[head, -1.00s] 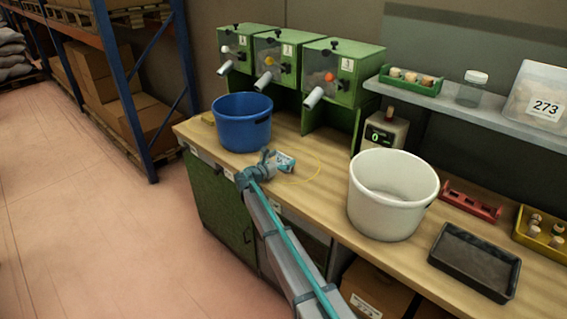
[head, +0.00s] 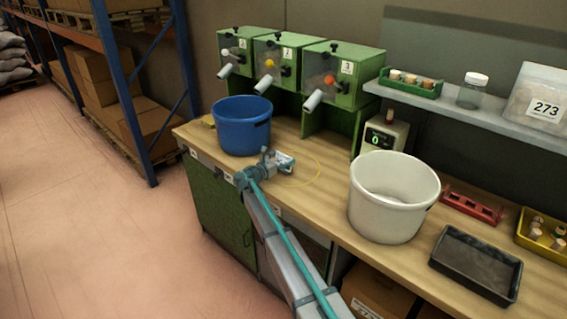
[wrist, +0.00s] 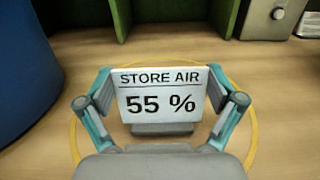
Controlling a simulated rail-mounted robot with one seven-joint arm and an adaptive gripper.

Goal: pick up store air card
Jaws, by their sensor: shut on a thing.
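The store air card (wrist: 160,93) is a white plate reading "STORE AIR 55 %". In the wrist view it faces me, upright, between both fingers. My gripper (wrist: 160,104) is shut on it at its left and right sides. In the head view the card (head: 284,160) is small and partly covered by my gripper (head: 272,163), over the bench by the blue bucket. A thin yellow ring (wrist: 245,86) is marked on the wood around and behind the card. I cannot tell whether the card's lower edge touches the bench.
The blue bucket (head: 240,128) stands close left of my gripper. Green dispensers (head: 345,75) line the back. A grey device (head: 384,136) and white bucket (head: 390,200) stand to the right, with a black tray (head: 476,262) beyond. Bare wood (head: 312,190) lies between card and white bucket.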

